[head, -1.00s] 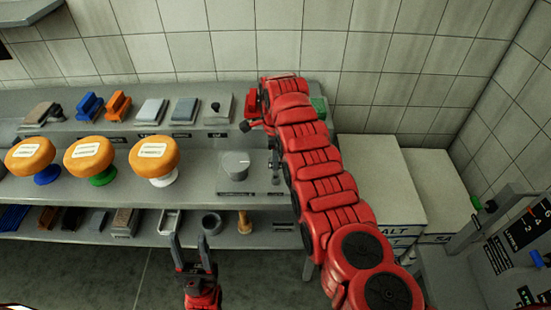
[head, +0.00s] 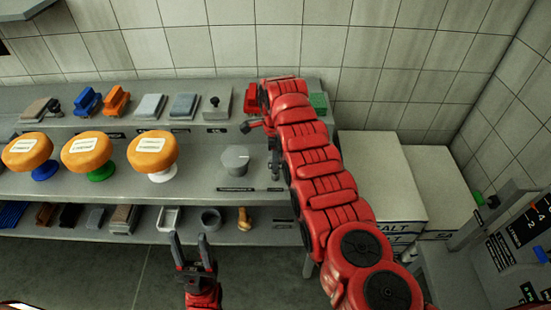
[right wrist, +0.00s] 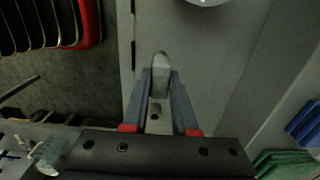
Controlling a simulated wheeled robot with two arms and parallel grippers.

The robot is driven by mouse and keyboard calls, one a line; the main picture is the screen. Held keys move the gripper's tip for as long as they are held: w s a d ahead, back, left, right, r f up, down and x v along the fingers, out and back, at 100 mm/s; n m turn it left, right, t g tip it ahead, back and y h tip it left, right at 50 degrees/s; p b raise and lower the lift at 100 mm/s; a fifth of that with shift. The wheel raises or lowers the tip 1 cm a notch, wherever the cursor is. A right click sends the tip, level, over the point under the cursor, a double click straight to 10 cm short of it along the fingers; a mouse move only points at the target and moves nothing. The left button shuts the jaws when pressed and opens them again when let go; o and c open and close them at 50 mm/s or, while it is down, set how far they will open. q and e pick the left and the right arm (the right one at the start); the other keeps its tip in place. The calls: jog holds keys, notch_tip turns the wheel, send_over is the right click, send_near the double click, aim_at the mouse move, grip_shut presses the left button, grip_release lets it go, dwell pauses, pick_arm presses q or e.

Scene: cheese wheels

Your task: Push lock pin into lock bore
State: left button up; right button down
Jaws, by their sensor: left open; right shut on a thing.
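My right gripper (right wrist: 161,80) is shut on a small grey piece (right wrist: 160,64) with a rounded end, which may be the lock pin. A short dark cylinder (right wrist: 155,110) shows between the fingers; I cannot tell whether it is part of the held piece. In the head view my red right arm covers most of this gripper, and a bit of dark metal (head: 275,165) shows beside the arm at the shelf. I cannot make out the lock bore. My left gripper (head: 189,238) is open and empty, in front of the lower shelf.
Three orange cheese wheels (head: 152,152) sit on coloured stands further left. White boxes (head: 378,185) stand at right.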

jog(key=shift+f+b, duration=0.4)
jog(key=shift+f, duration=0.35)
jog(key=c, duration=0.6)
grip_release()
notch_tip(320, 180, up, 8)
jog(key=b, duration=0.2)
jog(key=shift+b, duration=0.3)
notch_tip(320, 180, up, 10)
jog(key=p, duration=0.7)
jog(key=shift+f+p, duration=0.25)
jog(key=shift+p, duration=0.15)
jog(key=shift+f, duration=0.1)
